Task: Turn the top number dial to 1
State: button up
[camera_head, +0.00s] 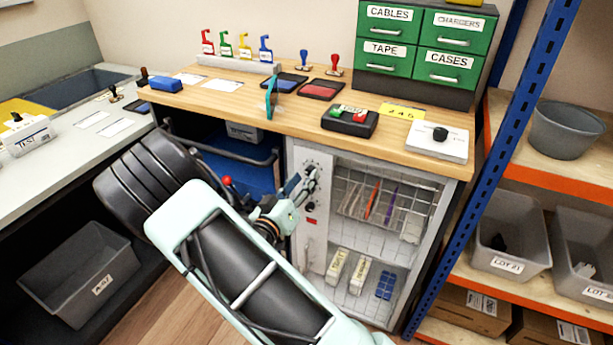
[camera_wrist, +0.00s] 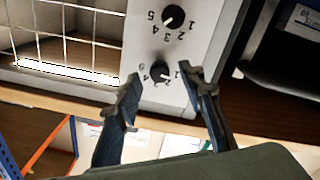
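The dial panel (camera_head: 314,222) is the light grey left front of the cabinet under the wooden bench. In the wrist view the panel (camera_wrist: 190,28) appears upside down, with two black dials ringed by numbers. The dial lower in that picture (camera_wrist: 160,71), nearer the bench edge, is the top number dial; the other dial (camera_wrist: 173,16) is farther up the picture. The top dial's exact setting is too small to read surely. My gripper (camera_wrist: 161,76) is open, its fingertips on either side of the top dial; contact cannot be told. My gripper (camera_head: 303,184) partly hides the panel in the head view.
The wire-fronted cabinet bay (camera_head: 375,205) is right of the panel. The wooden bench top (camera_head: 225,101) overhangs it, bearing stamps, ink pads and a dial box (camera_head: 438,141). A blue shelf post (camera_head: 470,165) stands at the right. A grey bin (camera_head: 82,275) sits at lower left.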

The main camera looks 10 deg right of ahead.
jog(key=v, duration=1)
jog(key=shift+w, duration=0.1)
